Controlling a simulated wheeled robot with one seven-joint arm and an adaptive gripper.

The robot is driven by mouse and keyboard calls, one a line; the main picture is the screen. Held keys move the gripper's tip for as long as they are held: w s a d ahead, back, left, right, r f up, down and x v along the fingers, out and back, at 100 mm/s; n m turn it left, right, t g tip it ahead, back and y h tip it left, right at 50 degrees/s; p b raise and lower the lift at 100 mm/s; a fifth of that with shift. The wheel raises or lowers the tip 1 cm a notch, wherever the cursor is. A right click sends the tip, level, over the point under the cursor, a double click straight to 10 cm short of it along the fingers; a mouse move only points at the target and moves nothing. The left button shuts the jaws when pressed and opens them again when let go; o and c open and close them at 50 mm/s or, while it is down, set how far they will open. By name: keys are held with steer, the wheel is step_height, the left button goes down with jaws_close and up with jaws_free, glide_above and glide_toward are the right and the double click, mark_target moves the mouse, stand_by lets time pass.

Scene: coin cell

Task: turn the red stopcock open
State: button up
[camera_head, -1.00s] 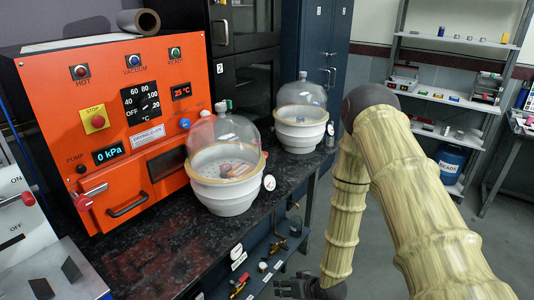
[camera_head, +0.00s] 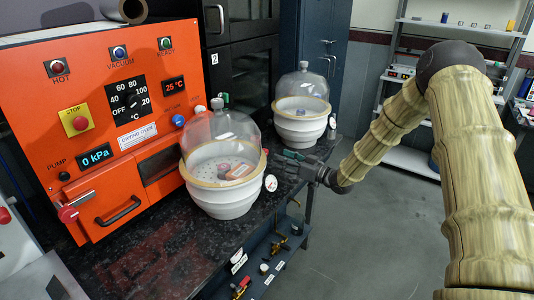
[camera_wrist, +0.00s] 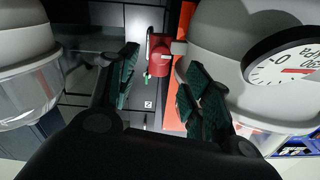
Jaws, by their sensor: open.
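The red stopcock (camera_wrist: 159,56) shows in the wrist view beside the white base of the near desiccator (camera_wrist: 220,40), with a thin greenish piece at its left. My gripper (camera_wrist: 163,66) is open, and the stopcock appears in the gap between its two dark green finger pads, apart from both. I cannot tell how deep it sits between them. In the head view my gripper (camera_head: 284,158) is at the right of the near desiccator (camera_head: 221,198), pointing left.
A round gauge (camera_head: 270,183) is on the near desiccator, close to my gripper. The far desiccator (camera_head: 300,130) stands behind the gripper. The orange oven (camera_head: 100,190) is at the left on the dark bench (camera_head: 150,262). Small valves sit below the bench edge.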

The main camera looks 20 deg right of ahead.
mark_target(267, 153)
steer(key=p+x, duration=0.1)
steer(key=x, duration=0.6)
steer(key=shift+w+a, duration=0.2)
steer(key=c, duration=1)
